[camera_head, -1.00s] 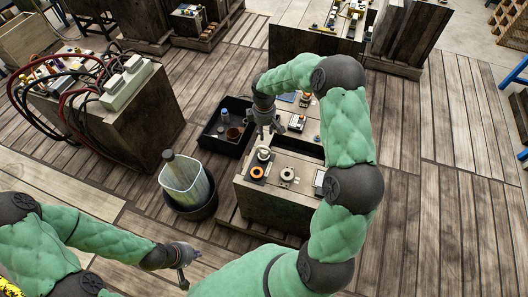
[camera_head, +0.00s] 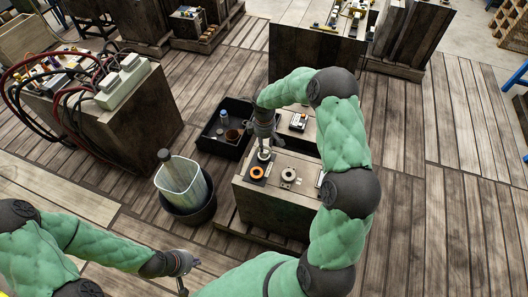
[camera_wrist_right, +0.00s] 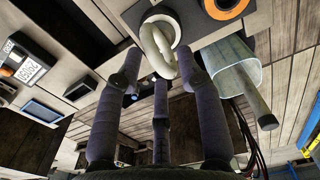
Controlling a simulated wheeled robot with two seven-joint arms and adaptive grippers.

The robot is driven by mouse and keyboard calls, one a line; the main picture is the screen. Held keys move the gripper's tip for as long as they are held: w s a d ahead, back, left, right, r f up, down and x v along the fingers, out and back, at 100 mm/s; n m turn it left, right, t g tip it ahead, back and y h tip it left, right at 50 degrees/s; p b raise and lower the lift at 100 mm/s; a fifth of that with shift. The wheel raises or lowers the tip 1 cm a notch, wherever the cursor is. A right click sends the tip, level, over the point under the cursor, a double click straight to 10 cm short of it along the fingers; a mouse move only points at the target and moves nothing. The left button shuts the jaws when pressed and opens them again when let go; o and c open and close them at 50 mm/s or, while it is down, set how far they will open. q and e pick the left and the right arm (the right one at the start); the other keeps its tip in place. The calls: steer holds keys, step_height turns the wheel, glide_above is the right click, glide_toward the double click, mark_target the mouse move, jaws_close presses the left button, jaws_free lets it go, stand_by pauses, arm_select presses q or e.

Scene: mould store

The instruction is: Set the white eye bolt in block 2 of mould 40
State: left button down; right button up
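The white eye bolt (camera_head: 264,154) stands on a dark plate on the block-like mould (camera_head: 275,205) in the middle of the head view. Its ring also shows in the right wrist view (camera_wrist_right: 157,43). My right gripper (camera_head: 264,143) points down over it. In the right wrist view its fingers (camera_wrist_right: 160,68) are spread around the ring, with a gap visible on the left; I see no firm grip. My left gripper (camera_head: 182,286) hangs low at the bottom of the head view, away from the mould, its opening unclear. Block 2 and the mould's number cannot be made out.
An orange ring (camera_head: 257,172) sits on the same plate, beside a pale round fitting (camera_head: 288,175). A black tray (camera_head: 218,139) and a dark bucket with a clear container (camera_head: 186,184) stand to the left. Other moulds stand behind; plank floor is free at right.

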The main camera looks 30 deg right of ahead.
jaws_close()
steer(key=shift+r, duration=0.1)
steer(key=shift+r+p, duration=1.55)
steer(key=shift+r, duration=0.5)
